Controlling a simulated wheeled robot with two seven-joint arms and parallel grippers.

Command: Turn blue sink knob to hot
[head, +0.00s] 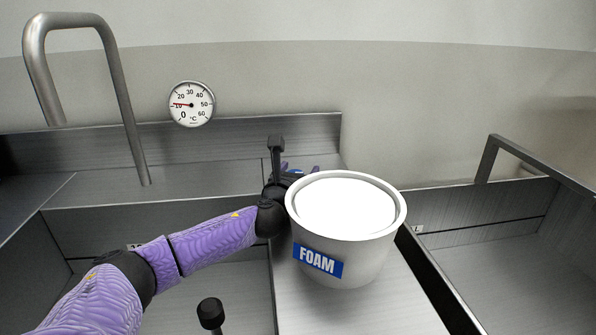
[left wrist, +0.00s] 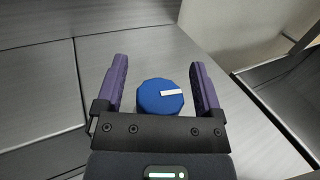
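The blue sink knob (left wrist: 156,102) is a faceted dial with a white marker bar that points to the right in the left wrist view. My left gripper (left wrist: 159,66) is open, with one purple finger on each side of the knob. Gaps show between the fingers and the knob, so it is not clamped. In the head view my left gripper (head: 299,168) is behind the foam bucket, and only a bit of blue shows by it. A round temperature gauge (head: 192,104) on the wall has its red needle near 10 °C. My right gripper is not in view.
A grey bucket labelled FOAM (head: 365,258) stands on the metal counter (head: 375,310), close to my left wrist and hiding part of the hand. Sink basins lie left and right (head: 500,245). A curved metal pipe (head: 120,95) rises at left. A black-topped post (head: 210,313) stands front left.

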